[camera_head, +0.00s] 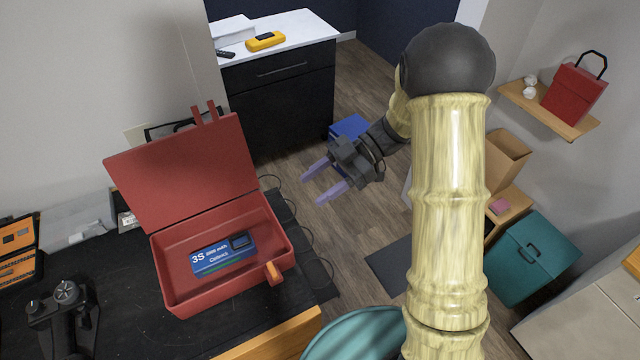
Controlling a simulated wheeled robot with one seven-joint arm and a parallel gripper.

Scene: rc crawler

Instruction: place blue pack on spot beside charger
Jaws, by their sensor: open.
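The blue pack (224,255), marked 3S, lies inside an open red case (165,272) on the dark bench at the left. The case lid (187,170) stands raised at the back. My gripper (325,182) is open and empty, above the floor to the right of the case and apart from it. Its two pale purple fingers point left. I cannot clearly identify the charger or the spot beside it; a grey device (85,232) lies left of the case, partly hidden by the lid.
A black controller (62,310) and an orange-and-black organizer (17,245) sit at the bench's left. A white-topped cabinet (300,36) at the back holds a yellow device (266,41). A teal box (533,258) and a shelf (549,112) are at right.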

